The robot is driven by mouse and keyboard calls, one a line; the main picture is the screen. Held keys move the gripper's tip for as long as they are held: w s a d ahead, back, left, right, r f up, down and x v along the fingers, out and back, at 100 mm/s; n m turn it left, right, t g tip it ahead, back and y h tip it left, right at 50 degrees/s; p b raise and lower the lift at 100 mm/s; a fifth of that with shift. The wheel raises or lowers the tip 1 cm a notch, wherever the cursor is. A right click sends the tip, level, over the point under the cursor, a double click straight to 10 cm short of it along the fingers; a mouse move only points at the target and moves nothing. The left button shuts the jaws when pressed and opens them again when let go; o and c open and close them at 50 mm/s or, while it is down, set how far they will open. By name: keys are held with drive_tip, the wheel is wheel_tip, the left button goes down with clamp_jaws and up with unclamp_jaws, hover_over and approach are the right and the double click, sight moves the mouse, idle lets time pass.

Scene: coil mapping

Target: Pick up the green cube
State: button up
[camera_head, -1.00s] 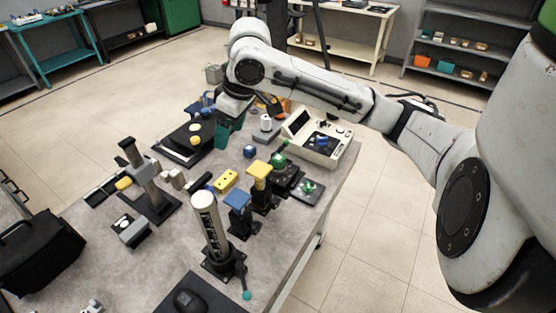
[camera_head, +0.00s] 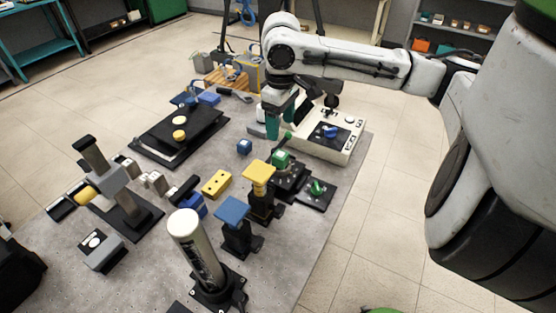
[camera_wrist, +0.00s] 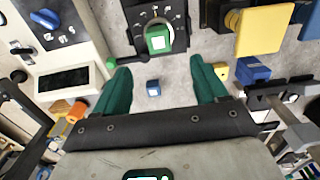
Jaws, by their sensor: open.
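The green cube (camera_head: 281,157) sits on a black device with a dial, near the right side of the table in the head view. In the wrist view the green cube (camera_wrist: 158,39), with a pale top face, is beyond my fingertips near the top of the picture. My gripper (camera_head: 279,128) has teal fingers and points down just behind the cube in the head view. In the wrist view my gripper (camera_wrist: 160,66) is open, with its fingers wide apart and nothing between them but table and a small blue cube (camera_wrist: 153,88) lying below.
A beige instrument box (camera_head: 323,135) with a blue knob stands right of my gripper. A yellow-topped post (camera_head: 258,172) and a blue-topped post (camera_head: 232,212) stand in front of the cube. A green-knobbed device (camera_head: 317,187) is on its right. The small blue cube (camera_head: 244,146) is left.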

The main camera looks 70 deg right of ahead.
drive_tip(key=shift+w+d+f, duration=0.1)
drive_tip(key=shift+d+f, duration=0.1)
drive_tip(key=shift+f, duration=0.25)
drive_tip(key=shift+w+d+f, duration=0.1)
drive_tip(key=shift+d+f, duration=0.1)
drive_tip(key=shift+f, duration=0.25)
hover_over(281, 154)
drive_tip(key=f, duration=0.4)
drive_tip(key=shift+w+d+f, duration=0.2)
drive_tip(key=shift+f, duration=0.2)
drive_tip(key=shift+s+a+f, duration=0.1)
drive_tip(key=shift+f, duration=1.2)
drive_tip(key=shift+s+a+f, duration=0.1)
drive_tip(key=shift+f, duration=1.2)
drive_tip(key=shift+c, duration=0.4)
drive_tip(key=c, duration=1)
drive_tip(key=shift+r, duration=0.1)
